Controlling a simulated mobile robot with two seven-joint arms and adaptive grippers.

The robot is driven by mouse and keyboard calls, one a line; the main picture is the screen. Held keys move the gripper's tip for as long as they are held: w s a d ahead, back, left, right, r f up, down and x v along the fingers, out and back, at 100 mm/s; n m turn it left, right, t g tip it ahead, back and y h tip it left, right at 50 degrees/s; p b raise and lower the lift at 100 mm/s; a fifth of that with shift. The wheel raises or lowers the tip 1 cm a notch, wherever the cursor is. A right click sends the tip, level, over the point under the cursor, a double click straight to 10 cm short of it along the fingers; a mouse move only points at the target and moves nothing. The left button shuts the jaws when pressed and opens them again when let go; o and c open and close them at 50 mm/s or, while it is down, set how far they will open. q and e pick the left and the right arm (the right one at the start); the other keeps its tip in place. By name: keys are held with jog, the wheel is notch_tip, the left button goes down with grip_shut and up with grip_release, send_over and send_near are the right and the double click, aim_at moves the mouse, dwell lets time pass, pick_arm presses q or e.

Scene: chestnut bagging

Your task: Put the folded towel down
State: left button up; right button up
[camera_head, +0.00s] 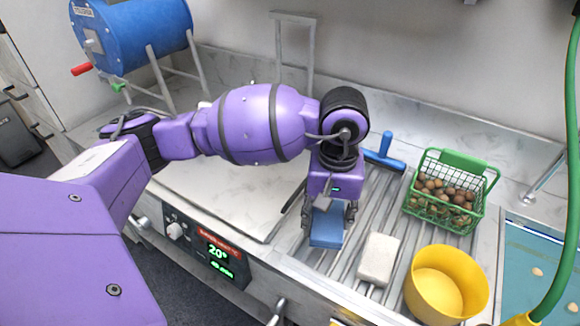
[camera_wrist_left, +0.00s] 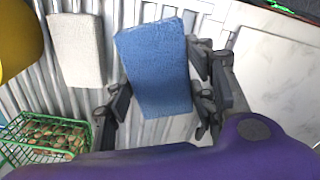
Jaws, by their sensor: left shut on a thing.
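A blue folded towel (camera_head: 327,227) is between the fingers of my left gripper (camera_head: 330,212), over the ribbed metal drainboard. In the left wrist view the blue towel (camera_wrist_left: 155,65) lies between the two dark fingers of the left gripper (camera_wrist_left: 165,100), which are shut on its sides. I cannot tell whether the towel touches the ribs. A white folded cloth or block (camera_head: 378,259) lies on the drainboard just right of it, apart from it, and also shows in the left wrist view (camera_wrist_left: 76,50). My right gripper is not in view.
A green basket of chestnuts (camera_head: 440,224) stands at the right, with a yellow bowl (camera_head: 428,304) in front of it. A blue-handled squeegee (camera_head: 384,152) lies behind the gripper. A blue drum (camera_head: 135,35) stands at the back left. A green hose (camera_head: 570,180) hangs at the right edge.

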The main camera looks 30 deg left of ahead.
aim_at(329, 215)
pick_arm(q)
jog(key=shift+w+a+f, duration=0.25)
jog(key=shift+w+f, duration=0.75)
jog(key=shift+f, duration=0.2)
jog(key=shift+w+f, duration=0.1)
jog(key=shift+f, duration=1.45)
jog(key=shift+f, duration=0.2)
jog(key=o, duration=1.2)
jog(key=shift+c, duration=0.2)
jog(key=shift+r, duration=0.1)
notch_tip(329, 215, up, 12)
jog(key=shift+r, duration=0.15)
